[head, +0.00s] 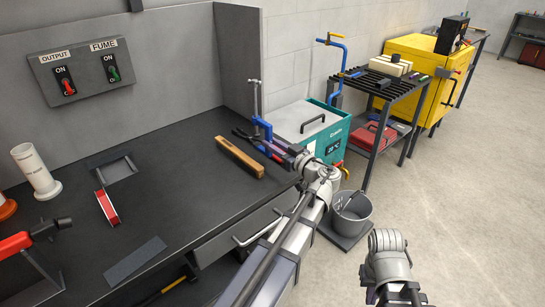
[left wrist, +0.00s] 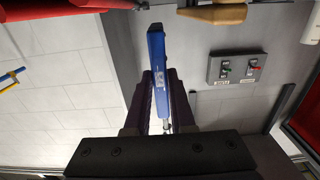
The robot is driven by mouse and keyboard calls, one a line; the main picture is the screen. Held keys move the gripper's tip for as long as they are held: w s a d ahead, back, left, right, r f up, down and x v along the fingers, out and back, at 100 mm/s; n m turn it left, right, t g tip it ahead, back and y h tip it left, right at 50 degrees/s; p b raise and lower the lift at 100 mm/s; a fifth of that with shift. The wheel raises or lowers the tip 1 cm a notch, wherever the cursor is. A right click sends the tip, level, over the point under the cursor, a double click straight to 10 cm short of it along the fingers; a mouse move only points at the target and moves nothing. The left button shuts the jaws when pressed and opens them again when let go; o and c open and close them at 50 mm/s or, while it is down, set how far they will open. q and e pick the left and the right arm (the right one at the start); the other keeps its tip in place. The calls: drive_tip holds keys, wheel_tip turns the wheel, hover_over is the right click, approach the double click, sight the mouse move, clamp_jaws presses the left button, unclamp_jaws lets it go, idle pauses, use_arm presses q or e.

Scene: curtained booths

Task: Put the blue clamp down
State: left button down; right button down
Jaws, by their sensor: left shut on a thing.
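The blue clamp (head: 262,128) is held in my left gripper (head: 277,147), near the right end of the dark workbench (head: 150,225). Its grey bar points up in the head view. In the left wrist view, the clamp's blue body (left wrist: 156,55) sits between the two dark fingers of my left gripper (left wrist: 160,92), which are shut on it. I cannot tell whether the clamp touches the bench. Only a grey joint of my right arm shows at the lower right of the head view; its gripper is out of frame.
A wooden-handled brush (head: 240,158) lies on the bench beside the clamp. A red spool (head: 107,207), a white cylinder (head: 36,171) and a grey tray (head: 117,170) stand further left. A teal cooler box (head: 325,145) and a bucket (head: 352,214) are off the bench's right end.

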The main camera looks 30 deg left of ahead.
use_arm(q)
drive_tip(key=shift+f+b, duration=1.55)
drive_tip(key=shift+f, duration=0.2)
drive_tip(key=shift+f, duration=0.15)
drive_tip(key=c, duration=0.8)
unclamp_jaws()
drive_tip(key=shift+o, duration=0.2)
